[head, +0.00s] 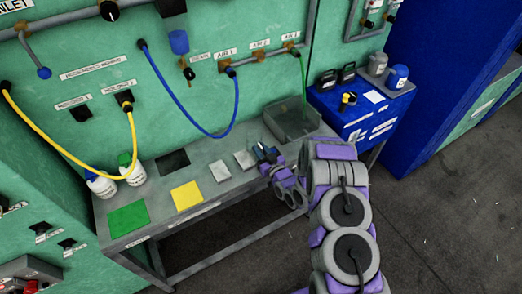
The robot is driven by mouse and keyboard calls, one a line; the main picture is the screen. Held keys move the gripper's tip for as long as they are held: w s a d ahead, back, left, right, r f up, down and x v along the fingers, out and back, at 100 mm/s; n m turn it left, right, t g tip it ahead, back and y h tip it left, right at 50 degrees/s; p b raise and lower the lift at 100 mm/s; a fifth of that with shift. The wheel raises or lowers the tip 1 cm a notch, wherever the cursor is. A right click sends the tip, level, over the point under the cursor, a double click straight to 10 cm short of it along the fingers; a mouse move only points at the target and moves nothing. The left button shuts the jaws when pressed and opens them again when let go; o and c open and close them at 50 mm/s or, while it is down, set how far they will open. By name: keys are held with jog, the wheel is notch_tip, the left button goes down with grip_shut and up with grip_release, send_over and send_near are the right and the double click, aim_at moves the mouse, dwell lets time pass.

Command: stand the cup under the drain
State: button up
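No cup can be made out for certain in the head view. My gripper (266,157) is low over the bench, at the right of two light grey plates and in front of the clear bin. It is small and dark here, with a bit of blue by its tips. Whether its fingers are open or hold something cannot be told.
The grey bench (160,215) carries a green pad (128,218), a yellow pad (187,195), white bottles (102,186) at left and a clear bin (292,120) at right. A blue hose (203,133) hangs in a loop above it. A blue cabinet (365,115) stands at right.

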jog(key=shift+o, duration=1.2)
jog(key=shift+d, duration=0.2)
jog(key=shift+d+r, duration=0.15)
jog(key=shift+d, duration=0.15)
jog(key=p+v, duration=0.1)
jog(key=v, duration=1.1)
jog(key=shift+a, duration=0.2)
